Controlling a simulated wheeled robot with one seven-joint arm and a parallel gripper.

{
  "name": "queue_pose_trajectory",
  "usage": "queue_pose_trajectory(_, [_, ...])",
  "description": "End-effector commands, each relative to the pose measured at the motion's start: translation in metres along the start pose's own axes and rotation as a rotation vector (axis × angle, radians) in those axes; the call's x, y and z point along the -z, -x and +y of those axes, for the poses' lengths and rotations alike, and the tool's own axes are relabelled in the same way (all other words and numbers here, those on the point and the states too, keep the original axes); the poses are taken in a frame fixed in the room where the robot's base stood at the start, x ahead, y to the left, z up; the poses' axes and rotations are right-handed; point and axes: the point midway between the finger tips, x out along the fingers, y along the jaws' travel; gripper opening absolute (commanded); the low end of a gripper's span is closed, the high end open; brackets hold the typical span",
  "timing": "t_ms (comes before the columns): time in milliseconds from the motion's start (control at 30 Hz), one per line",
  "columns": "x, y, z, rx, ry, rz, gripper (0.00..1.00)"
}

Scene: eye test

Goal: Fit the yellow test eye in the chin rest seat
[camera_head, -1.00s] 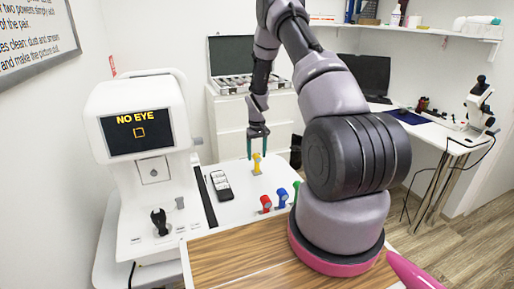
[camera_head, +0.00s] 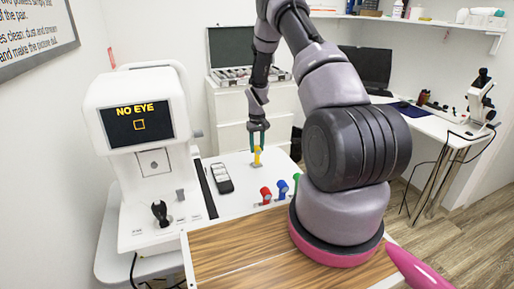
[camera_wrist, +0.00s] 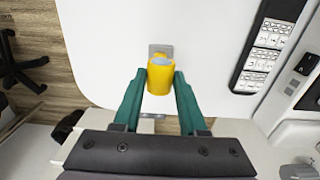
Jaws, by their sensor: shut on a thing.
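The yellow test eye (camera_head: 257,156) stands on a small grey plate on the white table. In the wrist view the yellow test eye (camera_wrist: 160,77) sits between the green fingertips. My gripper (camera_head: 258,143) points down from above and is shut on it; the wrist view shows both fingers of my gripper (camera_wrist: 160,85) against its sides. The white machine (camera_head: 140,120) at left has a screen (camera_head: 139,125) reading "NO EYE". A small grey post (camera_head: 180,194) stands on its base beside a black joystick (camera_head: 160,213). I cannot tell for sure which part is the chin rest seat.
Red (camera_head: 266,194), blue (camera_head: 282,187) and green test eyes stand at the table's front right, close to my arm. A grey remote-like device (camera_head: 221,178) lies between the yellow eye and the machine. A wooden board (camera_head: 235,250) is in front.

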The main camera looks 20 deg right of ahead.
Motion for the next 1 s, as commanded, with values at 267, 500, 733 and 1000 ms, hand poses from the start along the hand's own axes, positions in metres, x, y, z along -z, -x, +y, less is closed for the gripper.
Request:
queue_pose_trajectory(267, [0.001, 0.015, 0.000, 0.000, 0.000, 0.001, 0.04])
queue_pose_trajectory(500, [0.000, 0.029, 0.000, 0.000, 0.000, 0.001, 0.04])
queue_pose_trajectory(733, [0.000, 0.039, 0.000, 0.000, 0.000, 0.001, 0.04])
queue_pose_trajectory(1000, [0.000, 0.040, -0.001, 0.000, 0.000, 0.000, 0.04])
